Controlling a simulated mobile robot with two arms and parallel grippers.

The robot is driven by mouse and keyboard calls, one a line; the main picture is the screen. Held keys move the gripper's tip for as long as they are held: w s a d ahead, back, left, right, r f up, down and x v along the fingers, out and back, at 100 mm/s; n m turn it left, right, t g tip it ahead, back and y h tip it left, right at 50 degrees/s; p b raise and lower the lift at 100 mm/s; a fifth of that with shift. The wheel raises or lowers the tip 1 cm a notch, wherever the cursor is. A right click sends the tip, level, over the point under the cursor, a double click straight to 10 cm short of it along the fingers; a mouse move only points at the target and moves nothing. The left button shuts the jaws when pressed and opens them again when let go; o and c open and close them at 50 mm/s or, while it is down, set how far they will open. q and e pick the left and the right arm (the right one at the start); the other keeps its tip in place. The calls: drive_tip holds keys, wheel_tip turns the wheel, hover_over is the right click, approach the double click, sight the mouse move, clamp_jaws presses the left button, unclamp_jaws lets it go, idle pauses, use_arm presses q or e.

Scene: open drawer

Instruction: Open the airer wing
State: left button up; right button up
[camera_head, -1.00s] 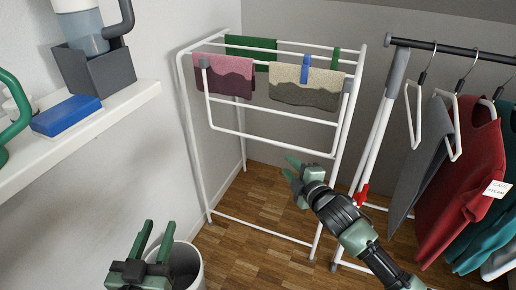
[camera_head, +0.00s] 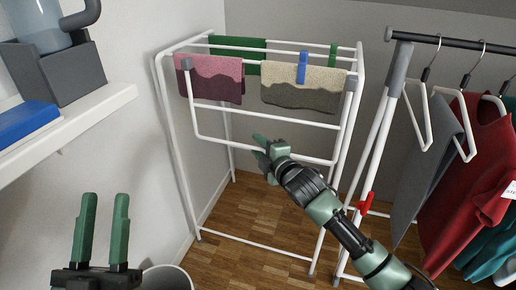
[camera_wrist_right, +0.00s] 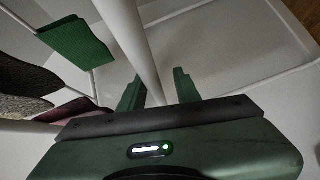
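The white airer (camera_head: 262,243) stands in the corner, its front wing (camera_head: 215,128) hanging down as a U-shaped bar from grey hinges at the top rail. My right gripper (camera_head: 261,147) is at the wing's lower bar. In the right wrist view its fingers (camera_wrist_right: 158,92) are apart, with a white bar (camera_wrist_right: 132,40) running between them; whether they touch it I cannot tell. My left gripper (camera_head: 102,228) is open and empty at the lower left, away from the airer.
A pink cloth (camera_head: 215,80), a beige cloth (camera_head: 300,90) and a green cloth (camera_head: 238,45) hang on the airer. A clothes rack (camera_head: 372,150) with garments stands close on the right. A shelf (camera_head: 70,125) juts from the left wall above a bin (camera_head: 167,277).

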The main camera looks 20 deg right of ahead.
drive_tip(key=shift+w, duration=0.25)
clamp_jaws()
drive_tip(key=shift+f, duration=0.1)
idle(1.2)
